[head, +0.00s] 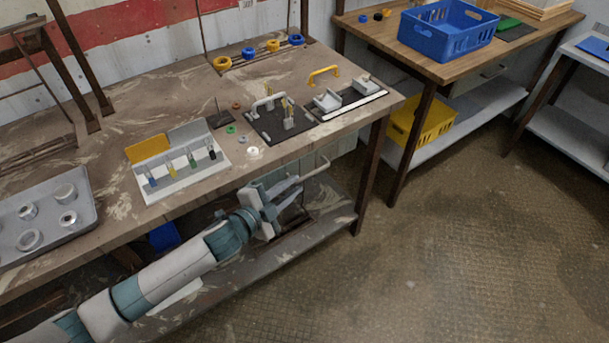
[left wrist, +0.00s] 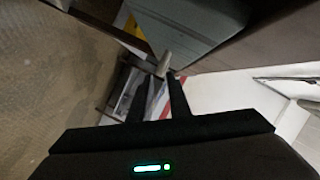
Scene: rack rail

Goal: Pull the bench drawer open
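The bench drawer shows in the head view as a grey-green front (head: 308,163) under the bench top's front edge, partly behind my gripper. Its pale bar handle (head: 318,171) sticks out toward the aisle. My left gripper (head: 299,188) is below the bench edge, close to the handle, with its fingers apart. In the left wrist view, the two dark fingers (left wrist: 153,82) are spread. The rounded end of the handle (left wrist: 164,64) lies at the gap between their tips, with the drawer front (left wrist: 185,25) beyond. I cannot tell whether the fingers touch the handle. My right gripper is not in view.
The bench top (head: 110,218) above my arm holds a grey tray (head: 84,224), a white organiser (head: 187,187) and black fixture plates (head: 270,133). A bench leg (head: 371,175) stands right of the drawer. The floor (head: 430,250) in front is clear.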

